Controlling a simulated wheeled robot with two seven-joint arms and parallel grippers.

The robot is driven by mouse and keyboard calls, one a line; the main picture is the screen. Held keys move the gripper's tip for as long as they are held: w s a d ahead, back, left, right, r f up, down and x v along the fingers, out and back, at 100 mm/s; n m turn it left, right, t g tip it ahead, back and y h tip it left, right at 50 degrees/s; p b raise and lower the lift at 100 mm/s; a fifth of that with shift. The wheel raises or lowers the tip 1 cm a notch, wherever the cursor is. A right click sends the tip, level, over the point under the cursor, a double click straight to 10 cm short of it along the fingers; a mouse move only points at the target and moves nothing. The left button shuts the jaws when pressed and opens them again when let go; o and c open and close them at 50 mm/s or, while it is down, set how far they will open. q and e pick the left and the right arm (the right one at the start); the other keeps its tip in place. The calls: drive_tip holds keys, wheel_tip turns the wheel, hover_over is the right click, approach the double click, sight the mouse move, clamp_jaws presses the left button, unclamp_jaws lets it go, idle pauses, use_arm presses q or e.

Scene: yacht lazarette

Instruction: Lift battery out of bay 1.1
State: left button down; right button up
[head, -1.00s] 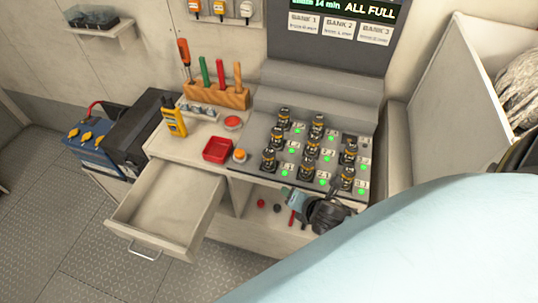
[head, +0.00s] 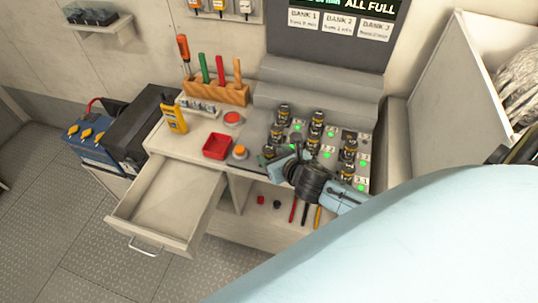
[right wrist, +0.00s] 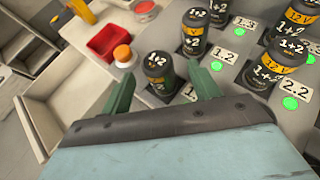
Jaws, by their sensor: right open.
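The battery of bay 1.1 (right wrist: 157,66), a dark cylinder with a pale-lettered top and a yellow band, stands upright at the front left of the battery panel. In the head view only its top (head: 269,151) shows past my right gripper (head: 276,161). In the right wrist view my right gripper (right wrist: 161,78) is open, its two green fingers on either side of this battery. I cannot tell whether they touch it. Its bay label is hidden. The bay 1.2 battery (right wrist: 193,35) stands just behind it. My left gripper is not in view.
Several more batteries stand close by on the panel (head: 297,141). A red tray (head: 217,146) and an orange button (head: 240,152) sit left of bay 1.1. An open empty drawer (head: 165,190) juts out at front left. Screwdrivers stand in a wooden rack (head: 217,92).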

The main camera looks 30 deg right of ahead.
sight(267, 149)
drive_tip(key=shift+a+x, duration=0.2)
drive_tip(key=shift+x, duration=2.6)
drive_tip(key=shift+f, duration=0.1)
drive_tip(key=shift+c, duration=0.4)
drive_tip(key=c, duration=1)
drive_tip(key=shift+c, duration=0.5)
drive_tip(key=shift+d, duration=0.1)
